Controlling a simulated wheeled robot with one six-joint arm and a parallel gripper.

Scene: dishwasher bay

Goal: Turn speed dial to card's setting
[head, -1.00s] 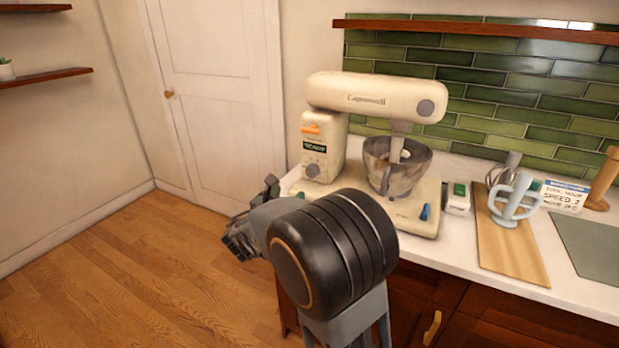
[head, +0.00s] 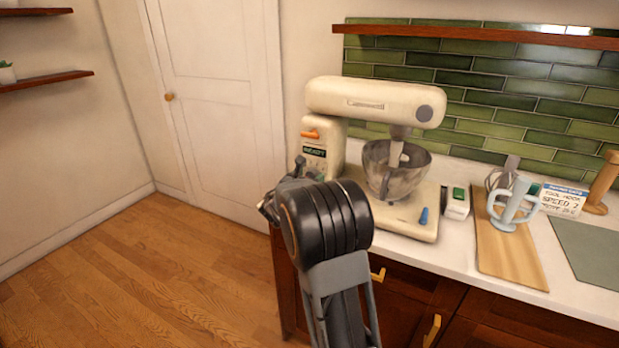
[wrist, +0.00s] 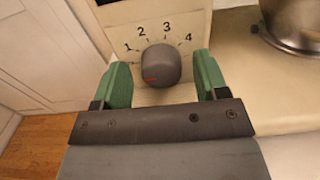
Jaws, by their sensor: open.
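The cream stand mixer (head: 365,95) stands on the counter. Its grey speed dial (wrist: 161,63) shows in the wrist view below the printed numbers 1, 2, 3 and 4. A red mark is on the dial's lower-left front; I cannot tell which number it stands for. My gripper (wrist: 163,80) is open, with one green finger left and one right of the dial, apparently not touching it. In the head view my gripper (head: 283,190) is at the mixer's left front and the dial is hidden behind my arm. The card (head: 564,201) reads "SPEED 2".
The mixer bowl (head: 391,178) is right of the dial. An orange lever (head: 310,134) and a display (head: 314,152) apparently reading "READY" are above it. A blue lever (head: 423,216), a green-topped box (head: 458,203), a light blue mug (head: 511,206) and a wooden board (head: 505,258) lie further right.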

